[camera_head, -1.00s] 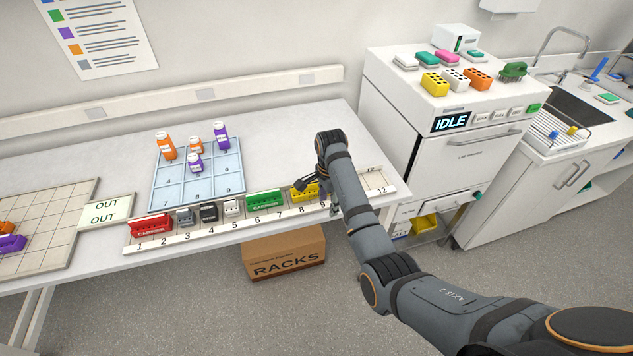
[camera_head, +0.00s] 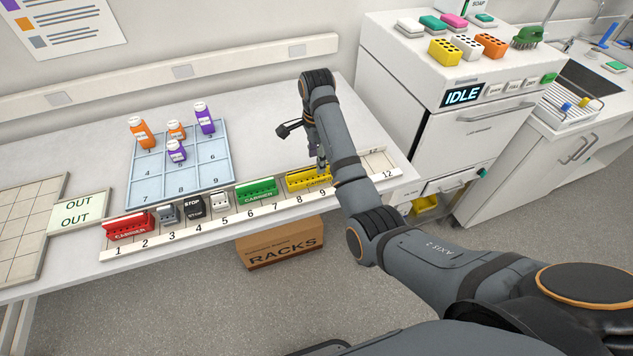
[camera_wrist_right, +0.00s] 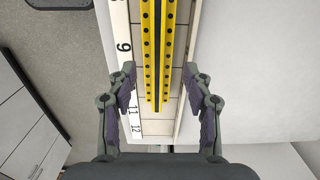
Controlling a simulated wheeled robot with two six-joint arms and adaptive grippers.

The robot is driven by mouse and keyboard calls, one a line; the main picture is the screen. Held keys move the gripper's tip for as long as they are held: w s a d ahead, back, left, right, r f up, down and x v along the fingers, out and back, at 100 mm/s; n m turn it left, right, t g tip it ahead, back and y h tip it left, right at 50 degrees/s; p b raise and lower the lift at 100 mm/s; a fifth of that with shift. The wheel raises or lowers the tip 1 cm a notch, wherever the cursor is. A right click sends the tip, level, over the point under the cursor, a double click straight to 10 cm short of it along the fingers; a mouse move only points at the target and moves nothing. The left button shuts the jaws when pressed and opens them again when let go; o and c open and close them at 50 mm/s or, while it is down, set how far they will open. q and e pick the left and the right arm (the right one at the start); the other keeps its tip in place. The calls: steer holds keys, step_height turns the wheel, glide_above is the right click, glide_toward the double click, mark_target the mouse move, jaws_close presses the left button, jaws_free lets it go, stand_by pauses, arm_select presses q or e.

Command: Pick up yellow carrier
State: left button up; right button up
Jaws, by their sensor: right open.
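The yellow carrier (camera_head: 309,179) sits in the numbered rail around slots 8 and 9, partly hidden by my right arm in the head view. In the right wrist view the yellow carrier (camera_wrist_right: 152,55) runs lengthwise up the picture, with a row of dark holes on each side. My right gripper (camera_wrist_right: 160,88) is open, and its fingers stand on either side of the carrier's near end with gaps visible. In the head view the right gripper (camera_head: 321,160) is over the carrier's right end, mostly hidden by the arm. My left gripper is out of view.
The numbered rail (camera_head: 213,218) also holds a red carrier (camera_head: 128,225), small grey, black and white blocks, and a green carrier (camera_head: 257,189). A blue grid tray (camera_head: 206,176) with several bottles is behind it. A white machine (camera_head: 412,78) stands to the right.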

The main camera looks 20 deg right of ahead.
step_height(320, 180, down, 2)
steer(key=shift+s+f+b, duration=0.1)
steer(key=shift+f+b, duration=0.15)
steer(key=shift+b, duration=0.55)
step_height(320, 180, down, 3)
steer(key=shift+s+r+p, duration=0.1)
steer(key=shift+r+p, duration=0.1)
steer(key=shift+p, duration=0.55)
steer(key=shift+f, duration=0.1)
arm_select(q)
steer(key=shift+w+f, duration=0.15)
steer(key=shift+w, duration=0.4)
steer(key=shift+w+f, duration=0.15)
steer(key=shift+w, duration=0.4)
arm_select(e)
jaws_close()
